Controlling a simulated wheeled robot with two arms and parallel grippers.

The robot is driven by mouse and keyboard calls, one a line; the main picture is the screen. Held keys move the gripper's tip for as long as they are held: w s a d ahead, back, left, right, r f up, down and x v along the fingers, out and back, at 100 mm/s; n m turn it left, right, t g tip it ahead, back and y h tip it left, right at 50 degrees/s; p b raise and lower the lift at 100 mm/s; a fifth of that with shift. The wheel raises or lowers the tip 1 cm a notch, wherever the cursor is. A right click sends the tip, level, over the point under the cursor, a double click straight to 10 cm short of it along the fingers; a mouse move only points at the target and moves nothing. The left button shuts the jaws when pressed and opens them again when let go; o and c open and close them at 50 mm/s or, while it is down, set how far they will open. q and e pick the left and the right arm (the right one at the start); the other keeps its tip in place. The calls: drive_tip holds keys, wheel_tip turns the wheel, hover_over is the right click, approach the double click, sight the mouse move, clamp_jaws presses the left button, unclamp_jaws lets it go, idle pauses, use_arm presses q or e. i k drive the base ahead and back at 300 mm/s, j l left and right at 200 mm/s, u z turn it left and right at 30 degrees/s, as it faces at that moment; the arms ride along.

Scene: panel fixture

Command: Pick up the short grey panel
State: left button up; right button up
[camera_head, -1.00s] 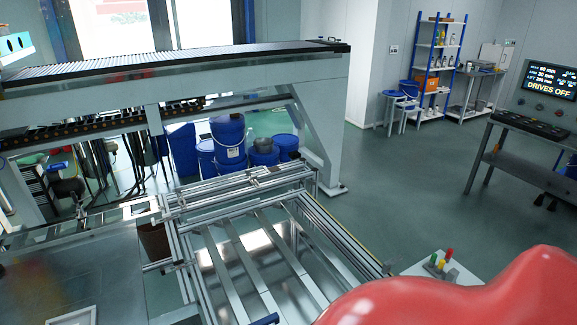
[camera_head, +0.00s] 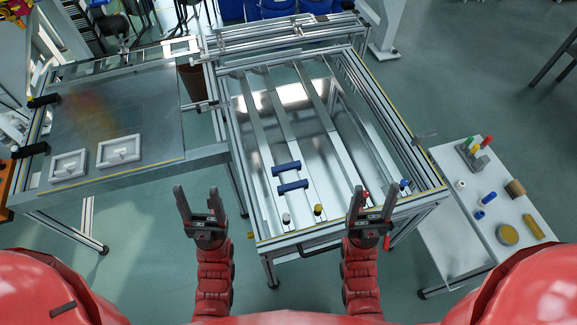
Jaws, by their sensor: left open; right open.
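No piece is plainly marked as the short grey panel. On the left table a large flat grey sheet (camera_head: 150,105) lies with a stained patch. I cannot tell which of these is the short panel. My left gripper (camera_head: 197,190) is open and empty, in front of the gap between the table and the metal frame. My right gripper (camera_head: 372,192) is open and empty, by the frame's front edge.
The aluminium frame (camera_head: 400,140) has long slats with two blue blocks (camera_head: 290,177) and small knobs at its front. Open floor (camera_head: 480,60) lies at the upper right.

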sight(72, 164)
drive_tip(key=u, duration=1.2)
drive_tip(key=i+j, duration=0.15)
drive_tip(key=j, duration=0.15)
drive_tip(key=i+j, duration=0.35)
drive_tip(key=j, duration=0.25)
drive_tip(key=i+l, duration=0.15)
drive_tip(key=i, duration=0.3)
drive_tip(key=i+l, duration=0.15)
drive_tip(key=i, duration=0.35)
